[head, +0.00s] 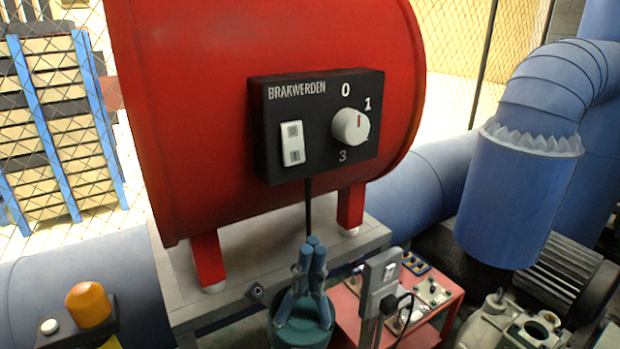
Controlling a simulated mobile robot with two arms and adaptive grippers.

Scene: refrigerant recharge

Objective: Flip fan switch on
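A black control box (272,127) marked BRAKWERDEN is fixed to the side of the large red fan drum (190,90). On its left half is a white rocker switch (292,143) marked 0 at the top and 1 at the bottom. On its right half is a white round knob (350,126) with a red mark, among the labels 0, 1 and 3. My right gripper is not in view.
The drum stands on red legs on a grey platform (245,238). A black cable (308,205) hangs from the box behind my gripper. A red panel (435,310) and grey post (378,275) stand lower right. Blue pipes (515,195) are at right, an orange beacon (88,303) lower left.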

